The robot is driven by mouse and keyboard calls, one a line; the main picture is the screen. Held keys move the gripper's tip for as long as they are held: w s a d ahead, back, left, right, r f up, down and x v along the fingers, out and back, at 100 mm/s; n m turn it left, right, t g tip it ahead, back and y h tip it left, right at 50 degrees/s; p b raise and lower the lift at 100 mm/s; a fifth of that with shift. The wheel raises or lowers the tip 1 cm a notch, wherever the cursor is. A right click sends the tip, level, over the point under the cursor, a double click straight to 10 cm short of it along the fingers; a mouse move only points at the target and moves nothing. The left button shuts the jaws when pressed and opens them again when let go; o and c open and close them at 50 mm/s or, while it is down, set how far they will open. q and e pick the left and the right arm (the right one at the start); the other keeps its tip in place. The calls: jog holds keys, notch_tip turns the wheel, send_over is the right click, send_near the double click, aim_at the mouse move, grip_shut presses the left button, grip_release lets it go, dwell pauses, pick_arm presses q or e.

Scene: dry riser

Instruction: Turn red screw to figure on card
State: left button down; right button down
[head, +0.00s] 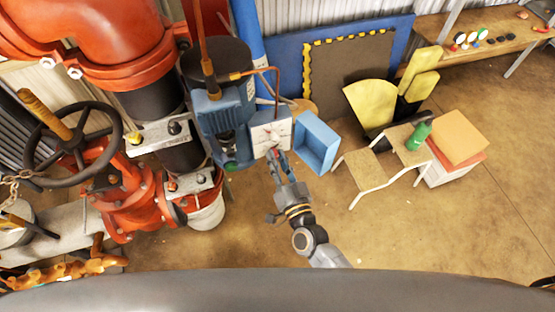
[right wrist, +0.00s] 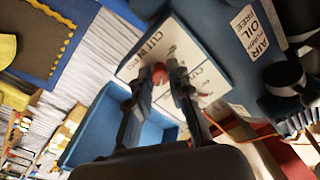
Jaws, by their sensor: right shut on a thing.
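The red screw (right wrist: 158,74) shows as a round red knob on a white panel face in the right wrist view. My right gripper (right wrist: 162,78) has its two fingertips on either side of it and is shut on it. In the head view the right gripper (head: 277,160) reaches up to the white panel (head: 268,134) on the blue machine, and the screw is mostly hidden. Lettering reading "CUT IN BAR" (right wrist: 160,38) is on the panel, partly covered by the fingers. The figure on a card is not legible. My left gripper is not in view.
An open blue box (head: 318,143) is fixed just right of the panel. The blue machine (head: 222,112) and red pipework (head: 115,190) with a black handwheel (head: 72,136) stand left. Steps (head: 362,170) with a green bottle (head: 418,135) stand right. Floor in front is clear.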

jog(key=shift+m, duration=0.5)
jog(key=c, duration=1.2)
grip_release()
jog(key=shift+s, duration=0.1)
jog(key=v, duration=1.2)
jog(key=shift+f, duration=0.1)
